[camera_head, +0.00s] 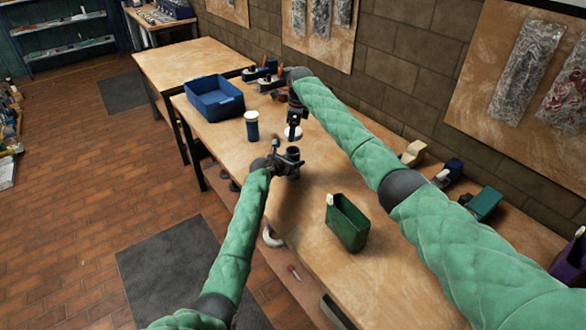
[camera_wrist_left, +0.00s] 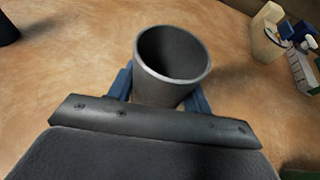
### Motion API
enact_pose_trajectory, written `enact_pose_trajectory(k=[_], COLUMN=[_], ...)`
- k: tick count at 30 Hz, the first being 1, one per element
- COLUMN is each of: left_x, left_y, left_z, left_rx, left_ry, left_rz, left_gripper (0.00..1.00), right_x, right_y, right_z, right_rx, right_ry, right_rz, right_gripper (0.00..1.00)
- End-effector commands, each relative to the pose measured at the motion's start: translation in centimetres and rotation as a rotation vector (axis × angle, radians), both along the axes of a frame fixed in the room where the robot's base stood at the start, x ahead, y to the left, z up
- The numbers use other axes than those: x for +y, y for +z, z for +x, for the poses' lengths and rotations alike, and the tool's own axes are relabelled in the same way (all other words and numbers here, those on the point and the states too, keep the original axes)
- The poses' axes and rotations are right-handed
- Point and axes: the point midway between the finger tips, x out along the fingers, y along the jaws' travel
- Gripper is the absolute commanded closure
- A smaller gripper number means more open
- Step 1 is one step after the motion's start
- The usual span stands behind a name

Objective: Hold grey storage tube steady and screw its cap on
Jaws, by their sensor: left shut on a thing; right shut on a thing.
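The grey storage tube (camera_head: 293,154) stands upright with its mouth open. In the left wrist view the tube (camera_wrist_left: 170,85) shows a bare rim and a dark, hollow inside. My left gripper (camera_head: 284,163) is shut around it, with a blue finger on either side in the wrist view (camera_wrist_left: 162,100). My right gripper (camera_head: 294,121) points down behind the tube in the head view. It is shut on a small pale piece, apparently the cap (camera_head: 292,133), which appears just above the tube in the picture and apart from it. The gripper partly hides this piece.
A blue jar with a white lid (camera_head: 252,127) stands left of the tube. A blue bin (camera_head: 215,98) is at the far left of the bench (camera_head: 327,256). A green open container (camera_head: 347,223) stands nearer me. Small items line the wall side.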

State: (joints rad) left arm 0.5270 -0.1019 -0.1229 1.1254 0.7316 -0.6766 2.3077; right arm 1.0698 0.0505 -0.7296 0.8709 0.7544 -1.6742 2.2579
Motion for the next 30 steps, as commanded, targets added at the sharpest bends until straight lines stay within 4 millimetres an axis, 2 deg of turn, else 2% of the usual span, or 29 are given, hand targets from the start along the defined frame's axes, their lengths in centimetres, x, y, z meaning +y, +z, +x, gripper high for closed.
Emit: enact_pose_trajectory(k=[5,16,30], left_x=[0.0,0.0,0.0], left_y=[0.1,0.1,0.1], left_z=[0.0,0.0,0.0], left_rx=[-0.001,-0.001,-0.001], left_ry=[0.000,0.000,0.000], left_rz=[-0.001,-0.001,-0.001], left_gripper=[0.91,0.91,0.91], right_x=[0.1,0.2,0.2], right_y=[-0.6,-4.7,-4.9], right_z=[0.0,-0.1,0.0], right_rx=[0.002,0.004,0.003], right_ry=[0.000,0.000,0.000], right_rz=[0.000,-0.003,-0.004], right_gripper=[0.63,0.63,0.63])
